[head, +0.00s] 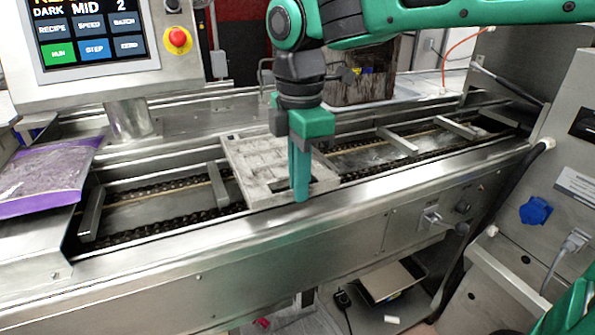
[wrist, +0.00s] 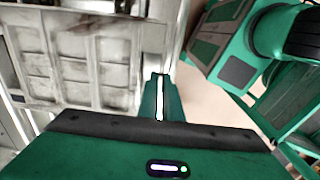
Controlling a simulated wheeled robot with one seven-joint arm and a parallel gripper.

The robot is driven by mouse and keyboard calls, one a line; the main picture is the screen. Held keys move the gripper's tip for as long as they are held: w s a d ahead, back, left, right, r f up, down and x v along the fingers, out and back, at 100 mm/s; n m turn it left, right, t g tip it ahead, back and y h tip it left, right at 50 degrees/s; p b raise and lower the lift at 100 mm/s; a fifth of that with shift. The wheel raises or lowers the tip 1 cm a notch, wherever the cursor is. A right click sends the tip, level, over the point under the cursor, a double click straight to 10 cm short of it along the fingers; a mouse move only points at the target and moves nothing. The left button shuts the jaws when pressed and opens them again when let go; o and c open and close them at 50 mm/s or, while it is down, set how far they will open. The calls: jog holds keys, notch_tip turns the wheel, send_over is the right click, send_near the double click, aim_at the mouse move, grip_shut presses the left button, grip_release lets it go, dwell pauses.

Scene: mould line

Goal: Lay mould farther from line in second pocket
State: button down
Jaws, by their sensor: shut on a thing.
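A pale grey, worn mould (head: 258,160) with rows of shallow square cavities is over the line's chain bed, just right of a crossbar (head: 218,185). It also fills the upper left of the wrist view (wrist: 75,60). My gripper (head: 300,180) points down at the mould's near right part and is shut on its edge. In the wrist view the fingers (wrist: 160,98) are at the mould's right edge. I cannot tell whether the mould's underside rests fully on the chains.
More crossbars (head: 397,140) divide the line into pockets; the bed right of the mould looks empty. A steel front rail (head: 400,170) runs along the line. A control panel (head: 95,40) and purple bag (head: 45,180) stand left, a steel cabinet (head: 560,190) right.

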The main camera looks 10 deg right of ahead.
jog(key=shift+f, duration=1.5)
jog(key=c, duration=1.9)
grip_release()
jog(key=shift+o, duration=0.2)
jog(key=shift+r, duration=0.1)
notch_tip(320, 180, up, 11)
jog(key=shift+d+f, duration=0.1)
jog(key=shift+f, duration=0.1)
